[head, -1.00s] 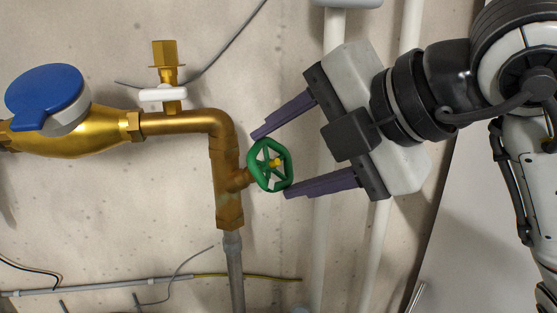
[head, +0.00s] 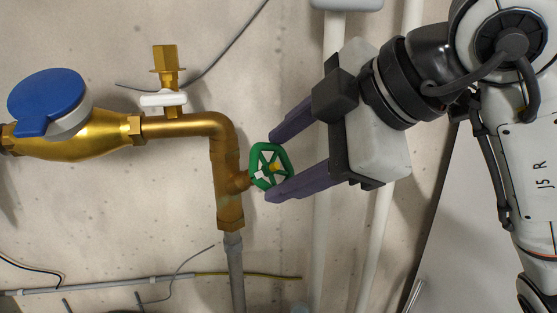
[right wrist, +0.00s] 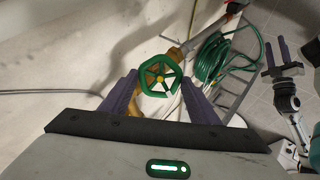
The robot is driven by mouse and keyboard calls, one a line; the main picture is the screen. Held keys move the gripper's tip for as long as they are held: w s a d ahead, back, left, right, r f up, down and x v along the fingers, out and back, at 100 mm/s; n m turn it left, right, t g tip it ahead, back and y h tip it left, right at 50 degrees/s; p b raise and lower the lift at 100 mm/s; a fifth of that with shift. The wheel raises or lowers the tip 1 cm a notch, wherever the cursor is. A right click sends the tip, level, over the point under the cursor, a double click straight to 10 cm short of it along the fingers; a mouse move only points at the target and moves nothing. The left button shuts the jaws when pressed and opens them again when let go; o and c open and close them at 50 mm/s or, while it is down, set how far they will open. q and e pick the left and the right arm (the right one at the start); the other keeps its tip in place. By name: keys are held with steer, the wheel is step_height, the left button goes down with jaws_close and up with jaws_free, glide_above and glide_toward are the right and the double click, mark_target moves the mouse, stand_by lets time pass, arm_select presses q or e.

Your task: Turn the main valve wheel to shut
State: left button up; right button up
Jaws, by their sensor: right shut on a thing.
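The green valve wheel (head: 257,165) with a yellow hub sits on the side of a brass pipe elbow (head: 226,180). My right gripper (head: 270,168) has its purple fingers on opposite sides of the wheel rim, one above and one below, and is shut on it. In the right wrist view the wheel (right wrist: 145,78) lies between the two fingertips. My left gripper (right wrist: 277,58) shows at the right of the right wrist view, away from the wheel, its fingers apart and empty. It is out of the head view.
A brass water meter with a blue lid (head: 46,92) and a small white-handled tap (head: 163,99) are on the pipe at left. White pipes (head: 326,215) run down the wall behind my gripper. A coiled green hose (right wrist: 213,62) shows in the right wrist view.

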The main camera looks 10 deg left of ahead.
stand_by(0.3)
steer(key=m, duration=0.2)
steer(key=shift+r+m+g+p, duration=0.15)
steer(key=shift+m+g+p, duration=0.15)
steer(key=shift+p, duration=0.05)
steer(key=shift+w+m, duration=0.1)
steer(key=shift+m, duration=0.9)
steer(key=o, duration=1.1)
